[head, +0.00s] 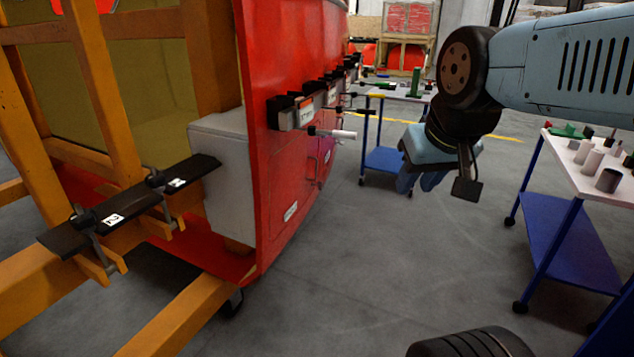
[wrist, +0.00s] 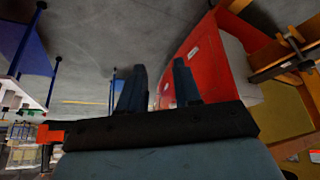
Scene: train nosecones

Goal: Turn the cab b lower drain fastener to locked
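The red nosecone (head: 300,190) stands left of centre in the head view. Grey and black fittings with small white labels (head: 303,110) line its side, and one carries a pale rod-like handle (head: 335,133).
A wooden frame (head: 100,95) with a black labelled bar (head: 115,215) stands at left. A blue-legged cart (head: 565,215) with cylinders on top stands at right. Another cart (head: 385,160) stands behind my gripper. Grey floor (head: 400,260) lies open between nosecone and right cart.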

